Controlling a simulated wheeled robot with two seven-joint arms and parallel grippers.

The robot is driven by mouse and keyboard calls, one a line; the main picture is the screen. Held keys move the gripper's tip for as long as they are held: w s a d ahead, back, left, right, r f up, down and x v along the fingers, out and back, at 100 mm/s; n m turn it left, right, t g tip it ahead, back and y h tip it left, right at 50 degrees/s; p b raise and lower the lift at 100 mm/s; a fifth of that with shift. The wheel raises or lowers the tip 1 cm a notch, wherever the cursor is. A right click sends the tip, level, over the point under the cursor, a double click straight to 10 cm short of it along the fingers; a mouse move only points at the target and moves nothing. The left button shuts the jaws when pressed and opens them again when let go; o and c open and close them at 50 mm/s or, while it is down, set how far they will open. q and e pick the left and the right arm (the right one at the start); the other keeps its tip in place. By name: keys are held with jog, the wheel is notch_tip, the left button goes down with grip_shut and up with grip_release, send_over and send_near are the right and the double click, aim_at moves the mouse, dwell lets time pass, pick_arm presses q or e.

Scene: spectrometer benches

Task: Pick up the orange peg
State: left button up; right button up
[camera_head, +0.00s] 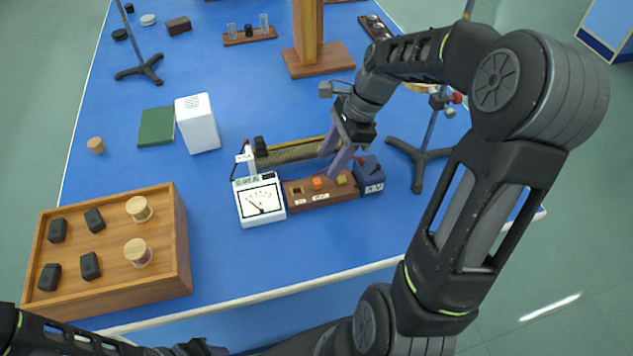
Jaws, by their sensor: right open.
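The orange peg (317,183) stands in a brown wooden block (300,198) at the front middle of the blue table. A yellow peg (341,179) stands to its right in the same block. My right gripper (332,164) is open and points down just above and behind the block, close to the orange and yellow pegs. Nothing shows between its fingers. Part of my left arm shows along the bottom left edge; I do not make out its gripper.
A white analog meter (261,200) stands left of the block, and a blue-grey box (370,178) at its right end. A long coil (290,154) lies behind. A wooden tray (110,295) with black pieces and spools is at front left. A stand (421,157) is at right.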

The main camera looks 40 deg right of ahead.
aim_at(320, 180)
jog(key=shift+a+f, duration=0.1)
jog(key=shift+f, duration=0.15)
jog(key=shift+p+x, duration=0.4)
jog(key=shift+x, duration=2.2)
jog(key=shift+s, duration=0.1)
grip_shut()
